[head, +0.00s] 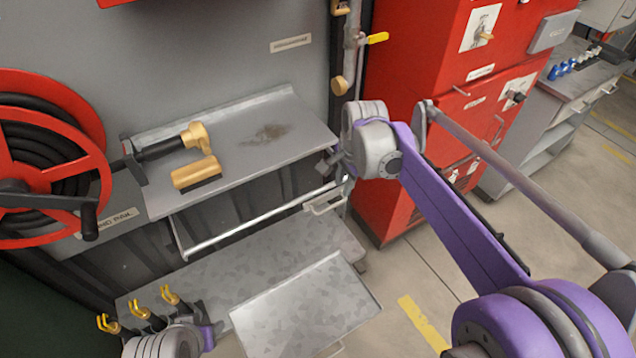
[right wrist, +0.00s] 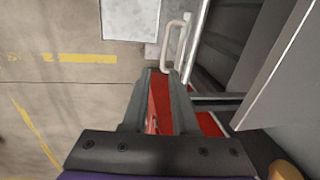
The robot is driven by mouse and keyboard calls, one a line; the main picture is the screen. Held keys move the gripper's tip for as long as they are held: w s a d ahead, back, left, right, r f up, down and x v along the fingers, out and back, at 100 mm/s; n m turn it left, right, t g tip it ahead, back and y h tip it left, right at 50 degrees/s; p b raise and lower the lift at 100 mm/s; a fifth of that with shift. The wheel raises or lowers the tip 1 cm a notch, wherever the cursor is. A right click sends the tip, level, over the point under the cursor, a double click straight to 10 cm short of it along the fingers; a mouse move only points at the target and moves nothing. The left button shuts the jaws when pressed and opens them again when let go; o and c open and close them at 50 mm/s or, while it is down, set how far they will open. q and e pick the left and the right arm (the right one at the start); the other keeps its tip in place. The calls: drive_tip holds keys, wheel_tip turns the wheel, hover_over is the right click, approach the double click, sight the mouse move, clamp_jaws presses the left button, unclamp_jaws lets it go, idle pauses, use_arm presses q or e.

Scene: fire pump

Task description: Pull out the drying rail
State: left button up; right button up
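The drying rail (head: 250,224) is a thin silver bar frame under the grey shelf. Its pale loop handle (head: 324,202) is at the right end. In the right wrist view the handle (right wrist: 173,42) shows just past the fingertips, closer to the right finger; I cannot tell if they touch. My right gripper (head: 334,166) is at the shelf's right corner, above the handle. In the right wrist view its two dark fingers (right wrist: 163,72) are apart with nothing between them. My left gripper (head: 192,313) is at the bottom left, mostly hidden by its wrist, away from the rail.
The grey shelf (head: 285,128) carries a yellow-and-black nozzle (head: 178,143) and a yellow-topped brush (head: 196,172). A red hose reel (head: 50,105) is on the left. A red cabinet (head: 420,75) stands close on the right. A lower grey panel (head: 305,300) juts out below the rail.

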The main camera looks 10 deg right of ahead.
sight(333, 205)
drive_tip(key=w+f, duration=0.1)
drive_tip(key=f, duration=0.2)
drive_tip(key=f+b, duration=0.1)
drive_tip(key=f, duration=0.3)
drive_tip(key=w+a+f, duration=0.1)
drive_tip(key=f, duration=0.2)
drive_tip(key=shift+w+a+f, duration=0.1)
drive_tip(key=shift+w+f, duration=0.2)
drive_tip(key=shift+w, duration=0.05)
clamp_jaws()
idle(1.1)
